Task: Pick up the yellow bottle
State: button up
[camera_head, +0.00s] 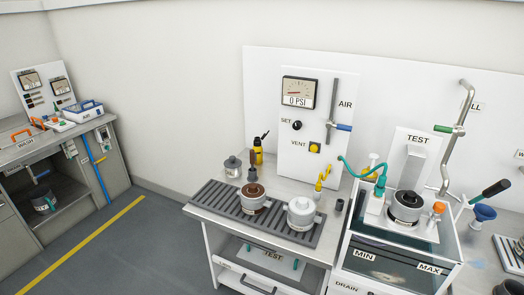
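The yellow bottle (258,155) stands upright at the back left of the press bench (318,182), near the white back panel. It is small in the picture and has a black top with a nozzle or lever. A small grey pot in front of it to the left partly crowds its base, and a dark-tipped rod stands just in front of it. My gripper is not in view, so I cannot see whether it is open or shut.
A grey slatted rack (222,203) bears a brown-topped pot (253,195) and a white pot (301,211). The grey pot (233,166) stands beside the bottle. A glass-sided test tank (398,250) is at the right. Open floor (150,245) lies left of the bench.

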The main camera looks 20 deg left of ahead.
aim_at(258, 147)
jog(key=i+j+u, duration=0.25)
jog(key=j+u, duration=0.2)
jog(key=i+j+u, duration=0.6)
jog(key=j+u, duration=0.2)
jog(key=i+j+u, duration=0.25)
jog(key=u, duration=0.15)
jog(key=i+j+u, duration=0.25)
jog(key=u, duration=0.2)
jog(key=i+j+u, duration=0.1)
jog(key=i+u, duration=0.5)
jog(key=u, duration=0.2)
jog(key=i+z, duration=0.85)
jog(key=i+j+z, duration=0.15)
jog(key=i+z, duration=0.3)
jog(key=i+j+z, duration=0.25)
jog(key=z, duration=0.2)
jog(key=i+l+z, duration=0.1)
jog(key=z, duration=0.4)
jog(key=i+z, duration=0.3)
jog(key=z, duration=0.15)
jog(key=i+j+z, duration=0.1)
jog(key=i+z, duration=0.15)
jog(key=z, duration=0.25)
jog(key=i+j+z, duration=0.15)
jog(key=z, duration=0.3)
jog(key=i+j+z, duration=0.2)
jog(key=z, duration=0.3)
jog(key=i+j+z, duration=0.6)
jog(key=i+j, duration=0.1)
jog(key=i, duration=0.1)
